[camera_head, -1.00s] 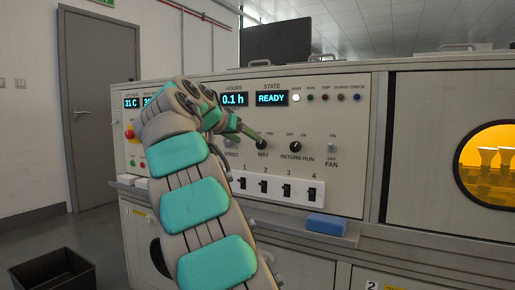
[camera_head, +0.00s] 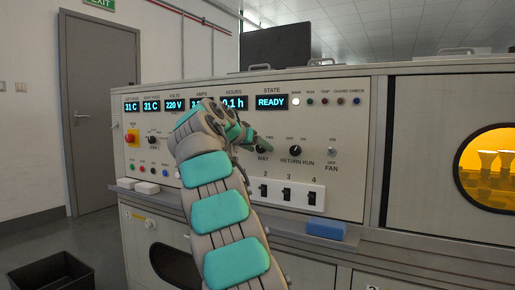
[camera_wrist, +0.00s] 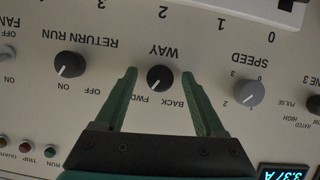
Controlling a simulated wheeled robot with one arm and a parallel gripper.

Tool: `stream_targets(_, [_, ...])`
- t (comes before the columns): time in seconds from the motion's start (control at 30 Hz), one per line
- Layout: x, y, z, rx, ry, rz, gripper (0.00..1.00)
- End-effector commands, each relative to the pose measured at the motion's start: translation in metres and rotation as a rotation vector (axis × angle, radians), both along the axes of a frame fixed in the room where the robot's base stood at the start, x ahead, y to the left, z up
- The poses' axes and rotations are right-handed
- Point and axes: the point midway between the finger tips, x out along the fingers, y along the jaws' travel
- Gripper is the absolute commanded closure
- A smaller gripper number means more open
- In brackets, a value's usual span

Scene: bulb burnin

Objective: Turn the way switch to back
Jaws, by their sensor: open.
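The WAY switch is a black round knob (camera_wrist: 160,78) on the control panel, upside down in the wrist view. Its labels read FWD and BACK; its white pointer line sits toward the FWD side, as far as I can tell. My gripper (camera_wrist: 160,80) is open, its two green fingers on either side of the knob, apart from it. In the head view my gripper (camera_head: 258,140) is at the panel in front of the WAY knob (camera_head: 261,149), which is partly covered by it.
The grey SPEED knob (camera_wrist: 249,92) is close beside one finger. The black RETURN RUN knob (camera_wrist: 69,64) is on the other side. Below are numbered black switches (camera_head: 287,194) and a blue block (camera_head: 326,227) on the ledge. The STATE display (camera_head: 271,102) reads READY.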

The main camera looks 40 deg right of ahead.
Motion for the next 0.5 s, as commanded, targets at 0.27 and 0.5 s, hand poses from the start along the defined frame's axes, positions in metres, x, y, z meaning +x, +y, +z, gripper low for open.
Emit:
stream_targets(0.27, [-0.0002, 0.0006, 0.0004, 0.0, 0.0, 0.0, 0.49])
stream_targets(0.5, [-0.0003, 0.0007, 0.0004, 0.0, 0.0, 0.0, 0.76])
